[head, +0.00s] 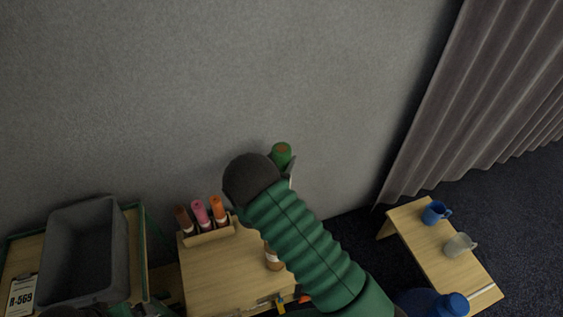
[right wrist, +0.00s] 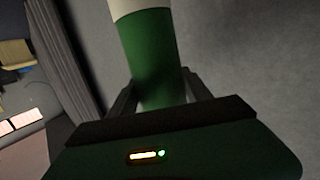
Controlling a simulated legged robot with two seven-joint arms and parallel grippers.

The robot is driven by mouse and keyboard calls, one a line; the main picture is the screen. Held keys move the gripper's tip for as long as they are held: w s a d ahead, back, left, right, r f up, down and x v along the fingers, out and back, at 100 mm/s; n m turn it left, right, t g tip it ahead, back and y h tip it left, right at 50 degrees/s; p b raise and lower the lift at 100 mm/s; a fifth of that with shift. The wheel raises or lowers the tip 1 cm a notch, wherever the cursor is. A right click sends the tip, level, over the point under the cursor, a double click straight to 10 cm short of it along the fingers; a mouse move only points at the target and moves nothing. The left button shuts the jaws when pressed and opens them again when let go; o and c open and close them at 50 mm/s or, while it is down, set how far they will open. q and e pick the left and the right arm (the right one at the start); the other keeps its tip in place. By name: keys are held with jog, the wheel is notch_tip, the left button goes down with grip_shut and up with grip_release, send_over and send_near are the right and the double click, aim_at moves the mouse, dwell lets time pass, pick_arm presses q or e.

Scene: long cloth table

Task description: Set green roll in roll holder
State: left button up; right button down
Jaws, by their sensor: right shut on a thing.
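The green roll (head: 282,153) is held up in front of the grey wall, above and to the right of the roll holder. In the right wrist view the green roll (right wrist: 150,55) stands between the fingers, with a pale band at its far end. My right gripper (right wrist: 158,95) is shut on it. In the head view my dark wrist hides most of that gripper. The wooden roll holder (head: 208,238) sits at the back left of the table and bears a brown, a pink and an orange roll. My left gripper is not seen.
A small jar (head: 272,260) stands on the wooden table (head: 215,275), partly behind my right arm. A grey bin (head: 85,215) is at left. At right, a bench (head: 408,226) bears a blue mug (head: 434,212) and a pale mug (head: 459,246). A blue bottle (head: 452,304) is at bottom right.

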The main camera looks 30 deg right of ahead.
jog(key=shift+w+f, duration=0.1)
jog(key=shift+f, duration=0.15)
jog(key=shift+c, duration=2.3)
grip_release()
jog(key=shift+f, duration=0.15)
